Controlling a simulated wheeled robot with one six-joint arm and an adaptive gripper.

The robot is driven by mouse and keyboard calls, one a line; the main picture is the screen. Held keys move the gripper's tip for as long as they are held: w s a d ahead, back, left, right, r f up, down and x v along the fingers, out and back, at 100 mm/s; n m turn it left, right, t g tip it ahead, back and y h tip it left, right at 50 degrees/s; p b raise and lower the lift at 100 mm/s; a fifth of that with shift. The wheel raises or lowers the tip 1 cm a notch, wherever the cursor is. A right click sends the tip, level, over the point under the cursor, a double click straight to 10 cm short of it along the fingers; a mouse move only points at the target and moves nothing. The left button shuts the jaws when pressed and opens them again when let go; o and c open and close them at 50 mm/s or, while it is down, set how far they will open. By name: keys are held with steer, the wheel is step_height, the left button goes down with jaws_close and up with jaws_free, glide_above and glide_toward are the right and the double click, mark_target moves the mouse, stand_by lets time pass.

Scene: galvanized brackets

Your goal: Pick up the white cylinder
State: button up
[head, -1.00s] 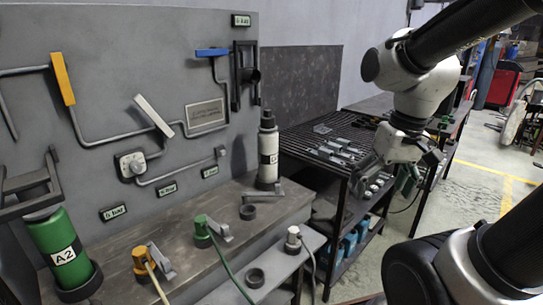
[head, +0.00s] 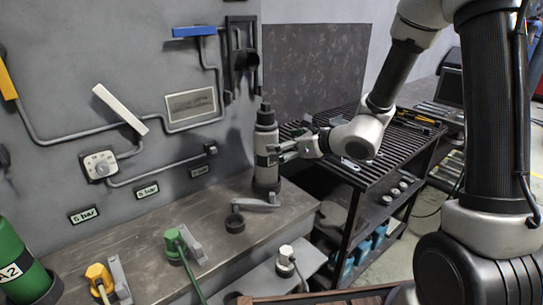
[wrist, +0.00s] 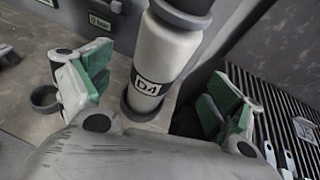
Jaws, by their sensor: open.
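The white cylinder (head: 265,140) stands upright at the right end of the grey bench, with a dark collar at its top and a dark ring at its base. In the wrist view the cylinder (wrist: 165,55) carries a D4 label and stands between the two green-padded fingers. My gripper (head: 283,150) is at the cylinder's right side in the head view, at about mid-height. In the wrist view my gripper (wrist: 155,95) is open, with a gap visible on both sides of the cylinder. The cylinder's label is hidden in the head view.
A green A2 cylinder (head: 22,262) stands at the left. A dark ring and bracket (head: 236,222) lie on the bench in front of the white cylinder. A slatted rack (head: 400,150) with metal parts is to the right. The panel (head: 120,60) with pipes and handles rises behind.

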mark_target(266, 154)
steer(key=x, duration=0.8)
steer(key=shift+m, duration=0.3)
steer(key=shift+d+r, duration=0.1)
steer(key=shift+r, duration=0.05)
steer(key=c, duration=2)
steer(key=shift+w+r, duration=0.1)
jaws_close()
